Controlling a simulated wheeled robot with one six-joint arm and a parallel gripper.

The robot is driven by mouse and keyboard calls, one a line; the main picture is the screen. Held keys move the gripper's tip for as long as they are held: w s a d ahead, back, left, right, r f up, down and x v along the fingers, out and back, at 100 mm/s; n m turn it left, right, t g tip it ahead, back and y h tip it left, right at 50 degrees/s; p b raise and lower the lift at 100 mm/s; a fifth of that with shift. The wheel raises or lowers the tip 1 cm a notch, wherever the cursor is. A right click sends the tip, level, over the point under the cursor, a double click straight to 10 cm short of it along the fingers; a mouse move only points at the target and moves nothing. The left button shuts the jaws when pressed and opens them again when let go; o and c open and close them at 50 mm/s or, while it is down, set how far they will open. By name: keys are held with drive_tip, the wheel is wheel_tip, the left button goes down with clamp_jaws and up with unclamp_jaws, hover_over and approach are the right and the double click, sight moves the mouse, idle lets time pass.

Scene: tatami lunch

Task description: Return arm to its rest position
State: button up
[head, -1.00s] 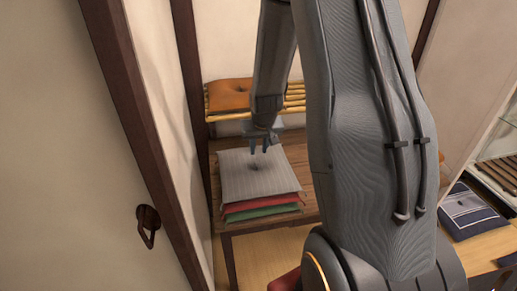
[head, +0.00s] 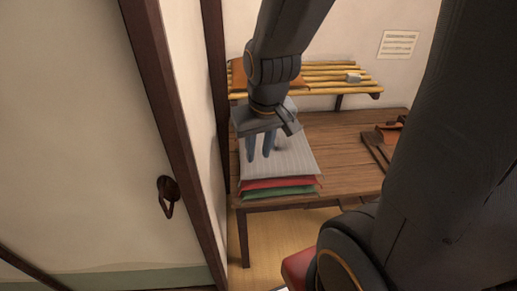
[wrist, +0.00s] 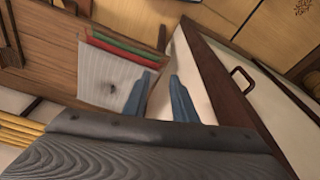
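My gripper (head: 263,150) hangs in front of the cushion stack in the head view, its blue-grey fingers pointing down. In the wrist view the two fingers (wrist: 158,88) stand apart with nothing between them. The stack has a pale grey striped cushion (head: 295,158) on top, a red one (head: 290,183) below it and a green one (head: 285,193) at the bottom. It lies on a wooden table (head: 350,150). The striped cushion (wrist: 105,80) also shows beside the left finger in the wrist view. My arm hides part of the stack in the head view.
A slatted bamboo shelf (head: 325,84) on the back wall holds an orange cushion (head: 238,75), partly hidden, and a small grey object (head: 353,78). A brown wooden item (head: 385,140) lies at the table's right. A sliding door with a dark pull (head: 167,195) stands close on the left.

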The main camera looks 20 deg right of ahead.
wheel_tip(320, 180, down, 12)
drive_tip(key=g+b, duration=0.1)
drive_tip(key=b, duration=1)
drive_tip(key=shift+w, duration=0.4)
drive_tip(key=shift+a+f, duration=0.1)
